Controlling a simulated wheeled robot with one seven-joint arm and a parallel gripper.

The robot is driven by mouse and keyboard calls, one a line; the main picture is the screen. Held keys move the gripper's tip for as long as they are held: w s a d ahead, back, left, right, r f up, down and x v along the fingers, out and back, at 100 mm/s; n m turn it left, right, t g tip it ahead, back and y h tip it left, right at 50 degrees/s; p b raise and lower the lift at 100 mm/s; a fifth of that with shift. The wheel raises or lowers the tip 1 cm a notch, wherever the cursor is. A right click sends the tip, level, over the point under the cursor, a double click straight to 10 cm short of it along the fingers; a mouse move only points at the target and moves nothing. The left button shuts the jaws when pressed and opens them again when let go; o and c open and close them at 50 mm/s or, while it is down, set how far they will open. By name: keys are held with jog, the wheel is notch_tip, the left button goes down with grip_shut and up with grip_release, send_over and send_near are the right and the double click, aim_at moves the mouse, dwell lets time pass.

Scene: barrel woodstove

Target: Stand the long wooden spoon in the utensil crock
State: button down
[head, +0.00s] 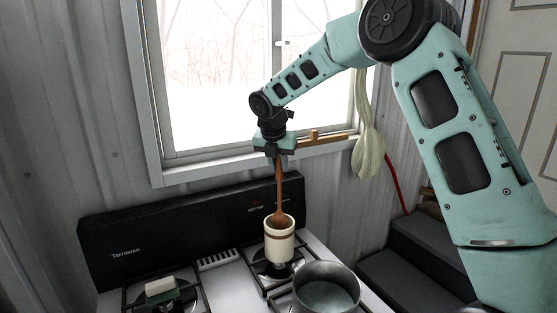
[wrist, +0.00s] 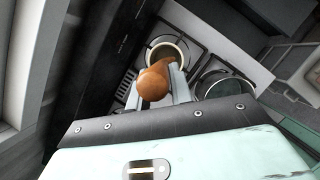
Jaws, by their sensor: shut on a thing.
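The long wooden spoon (head: 279,185) hangs upright from my gripper (head: 278,154), which is shut on its upper handle. The spoon's lower end, its bowl, shows at the mouth of the cream utensil crock (head: 279,247), which has a brown band. Whether the bowl is inside the rim or just in front of it is hard to tell. In the wrist view the rounded handle end of the spoon (wrist: 153,84) sits between the fingers (wrist: 172,88), and the crock (wrist: 168,50) lies beyond it. The crock stands upright on the stove.
A steel pot (head: 327,288) stands at the crock's right front on the stove (head: 232,280). A sponge-like block (head: 160,288) lies on the left burner. The black stove backboard (head: 180,230) and the window sill are behind. A pale hanging bundle (head: 368,150) is at the right of the window.

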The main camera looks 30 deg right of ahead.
aim_at(278, 176)
jog(key=shift+f+b, duration=0.85)
jog(key=shift+f, duration=1.55)
jog(key=c, duration=1.2)
grip_release()
jog(key=shift+o, duration=0.2)
jog(key=b+v, duration=0.3)
jog(key=v, duration=1.4)
jog(key=shift+r+b, duration=0.2)
jog(key=shift+b, duration=0.15)
jog(key=shift+s+a+f, duration=0.1)
jog(key=shift+s, duration=0.05)
